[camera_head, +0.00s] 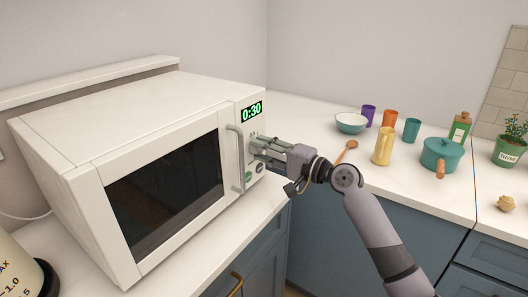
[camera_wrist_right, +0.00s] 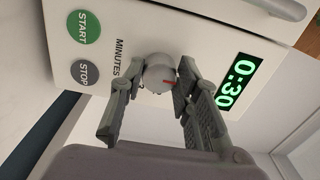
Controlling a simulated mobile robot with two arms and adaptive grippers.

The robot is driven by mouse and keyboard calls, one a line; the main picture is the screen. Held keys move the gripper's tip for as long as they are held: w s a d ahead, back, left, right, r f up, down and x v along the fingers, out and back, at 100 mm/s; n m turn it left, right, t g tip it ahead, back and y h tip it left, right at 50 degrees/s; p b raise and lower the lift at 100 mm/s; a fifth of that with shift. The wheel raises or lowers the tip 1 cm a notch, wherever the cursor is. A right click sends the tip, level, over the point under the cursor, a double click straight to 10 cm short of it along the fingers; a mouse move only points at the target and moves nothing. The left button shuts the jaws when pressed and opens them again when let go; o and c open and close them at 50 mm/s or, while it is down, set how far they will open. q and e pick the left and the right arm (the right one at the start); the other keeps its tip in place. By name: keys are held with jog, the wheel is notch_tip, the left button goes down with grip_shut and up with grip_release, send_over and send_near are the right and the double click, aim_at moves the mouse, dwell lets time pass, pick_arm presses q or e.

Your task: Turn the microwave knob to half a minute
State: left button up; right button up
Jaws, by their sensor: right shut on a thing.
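The white microwave (camera_head: 80,137) stands on the counter at the left with its door shut. Its green display (camera_head: 252,111) reads 0:30, and the display also shows in the right wrist view (camera_wrist_right: 236,82). In the head view the fingers mostly hide the knob. My left gripper is not in view.
Below the knob are the green START button (camera_wrist_right: 83,27) and the grey STOP button (camera_wrist_right: 85,72). The grey door handle (camera_head: 237,158) is just left of my gripper. A bowl (camera_head: 351,123), cups, a yellow jug (camera_head: 384,147) and a teal pot (camera_head: 440,154) stand on the right counter.

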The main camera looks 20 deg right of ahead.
jog(key=o, duration=1.2)
jog(key=shift+c, duration=0.2)
jog(key=shift+s+d+f, duration=0.1)
jog(key=shift+s+d, duration=0.1)
jog(key=v, duration=1.1)
jog(key=shift+s, duration=0.2)
jog(key=shift+d, duration=0.15)
